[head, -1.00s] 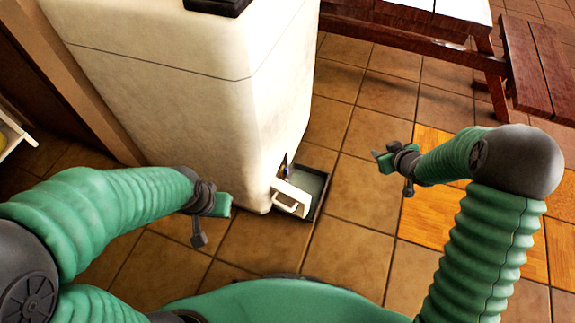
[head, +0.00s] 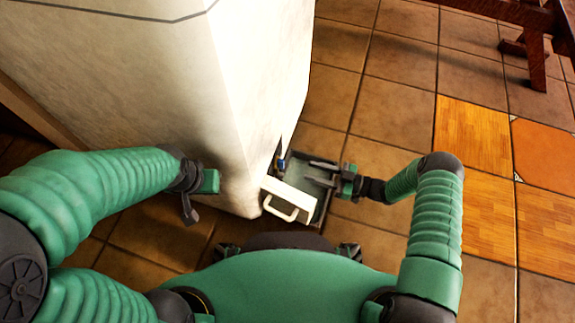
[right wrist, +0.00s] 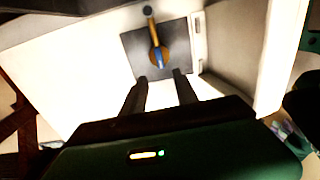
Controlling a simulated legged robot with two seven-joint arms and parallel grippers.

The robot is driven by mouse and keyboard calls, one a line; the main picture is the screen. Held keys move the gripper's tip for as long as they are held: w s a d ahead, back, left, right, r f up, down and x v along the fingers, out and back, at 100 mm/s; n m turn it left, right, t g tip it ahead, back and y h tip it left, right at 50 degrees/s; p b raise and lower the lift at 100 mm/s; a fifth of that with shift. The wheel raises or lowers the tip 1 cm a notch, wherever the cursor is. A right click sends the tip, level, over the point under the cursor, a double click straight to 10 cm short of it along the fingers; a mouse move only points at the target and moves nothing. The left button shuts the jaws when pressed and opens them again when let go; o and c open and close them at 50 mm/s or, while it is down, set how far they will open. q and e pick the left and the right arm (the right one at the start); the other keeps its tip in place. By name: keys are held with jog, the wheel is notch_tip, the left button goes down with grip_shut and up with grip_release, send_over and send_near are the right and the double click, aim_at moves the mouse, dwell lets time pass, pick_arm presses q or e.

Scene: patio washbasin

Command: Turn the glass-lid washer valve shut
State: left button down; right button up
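The valve (head: 282,161), with a blue handle, sits in a recess low on the side of the white washbasin cabinet (head: 260,100). In the right wrist view the valve (right wrist: 158,52) shows a blue and yellow lever on a dark square plate, roughly in line with the view. My right gripper (head: 311,175) is open in front of the recess. Its two dark fingers point at the valve in the right wrist view (right wrist: 160,77), with a gap between them and nothing held. They look short of the lever.
A small white door (head: 288,202) with a handle stands open below the valve. Wooden furniture (head: 535,50) stands at the upper right. Floor to the right is clear.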

jog(key=b+x, duration=0.3)
jog(key=x, duration=0.6)
jog(key=shift+a+b, duration=0.2)
jog(key=shift+b, duration=0.1)
jog(key=shift+c, duration=0.2)
grip_shut()
